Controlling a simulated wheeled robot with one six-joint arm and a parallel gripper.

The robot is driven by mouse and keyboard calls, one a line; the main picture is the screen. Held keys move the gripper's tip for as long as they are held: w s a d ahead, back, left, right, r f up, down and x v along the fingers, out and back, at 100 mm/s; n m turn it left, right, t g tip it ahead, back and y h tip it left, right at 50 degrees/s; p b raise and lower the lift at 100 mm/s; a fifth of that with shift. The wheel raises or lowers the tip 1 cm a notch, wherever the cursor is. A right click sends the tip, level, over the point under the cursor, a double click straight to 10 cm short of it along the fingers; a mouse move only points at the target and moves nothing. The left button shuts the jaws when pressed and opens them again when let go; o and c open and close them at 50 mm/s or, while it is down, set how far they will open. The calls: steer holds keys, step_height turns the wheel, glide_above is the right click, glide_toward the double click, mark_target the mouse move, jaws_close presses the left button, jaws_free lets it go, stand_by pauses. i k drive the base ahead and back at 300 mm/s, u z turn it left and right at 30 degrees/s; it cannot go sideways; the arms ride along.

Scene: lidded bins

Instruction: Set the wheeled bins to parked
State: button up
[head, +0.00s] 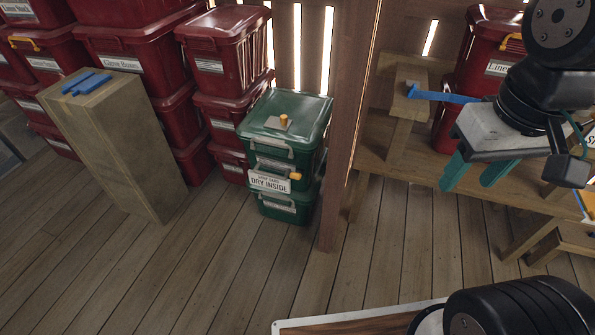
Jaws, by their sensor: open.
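Two green lidded bins are stacked on the plank floor left of a wooden post. The upper green bin (283,145) has a tan and orange knob on its lid, an orange piece on its front and a label reading "DRY INSIDE". The lower green bin (287,206) is partly covered by the upper one. I cannot see wheels on either. My gripper (476,178) hangs at the upper right with its teal fingers apart and nothing between them. It is well to the right of the green bins, in front of a wooden bench.
Labelled red bins (140,50) stand stacked at the left behind a tall wooden block (115,140) with blue pieces on top. The wooden bench (400,175) at the right bears a red bin (480,75) and a small stand with a blue piece (440,96). The middle floor is clear.

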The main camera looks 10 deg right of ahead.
mark_target(273, 154)
steer(key=u, duration=0.7)
steer(key=i, duration=1.1)
steer(key=z, duration=0.3)
